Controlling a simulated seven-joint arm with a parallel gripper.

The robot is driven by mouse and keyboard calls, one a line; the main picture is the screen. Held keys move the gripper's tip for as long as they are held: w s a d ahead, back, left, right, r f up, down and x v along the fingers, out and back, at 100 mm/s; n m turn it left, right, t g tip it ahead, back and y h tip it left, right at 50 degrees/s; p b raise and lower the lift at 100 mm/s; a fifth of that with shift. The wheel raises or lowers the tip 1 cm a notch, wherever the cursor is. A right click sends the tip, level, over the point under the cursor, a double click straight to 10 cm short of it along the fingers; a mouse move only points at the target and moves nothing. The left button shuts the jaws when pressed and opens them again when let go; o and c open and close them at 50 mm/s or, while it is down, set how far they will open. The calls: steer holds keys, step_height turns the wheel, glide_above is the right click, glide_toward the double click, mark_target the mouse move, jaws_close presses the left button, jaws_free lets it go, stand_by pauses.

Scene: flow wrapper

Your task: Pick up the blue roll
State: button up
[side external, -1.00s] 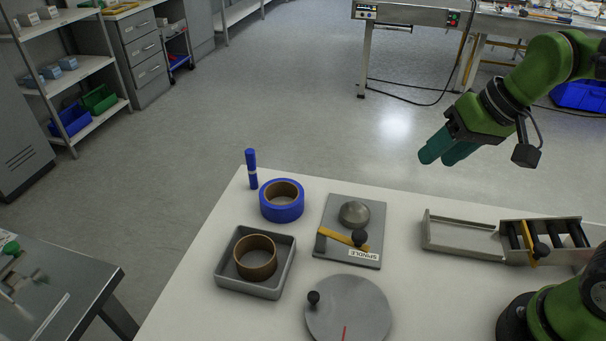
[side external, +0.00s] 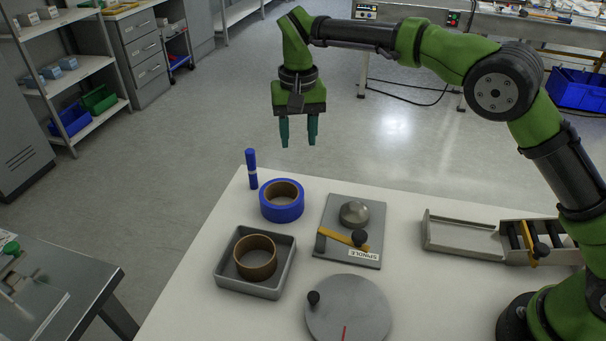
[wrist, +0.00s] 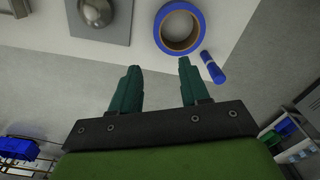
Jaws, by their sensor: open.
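The blue roll (side external: 282,207), a blue ring with a brown core, lies flat on the white table near its far left corner. In the wrist view the blue roll (wrist: 160,29) is at the top, beyond the fingertips. My gripper (side external: 298,146) is open and empty, pointing down, high above the table and apart from the roll. In the wrist view my gripper (wrist: 159,66) shows its two green fingers spread with nothing between them.
A blue marker (side external: 251,170) stands upright close beside the roll. The spindle plate (side external: 374,222) with a metal dome is to its right. A grey tray (side external: 222,270) holding a brown ring and a round grey disc (side external: 365,312) are nearer. A metal channel (side external: 460,240) lies at the right.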

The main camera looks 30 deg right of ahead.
mark_target(300, 193)
step_height(300, 193, down, 17)
steer(key=shift+s+d, duration=0.1)
steer(key=shift+s, duration=0.05)
stand_by(0.5)
jaws_close()
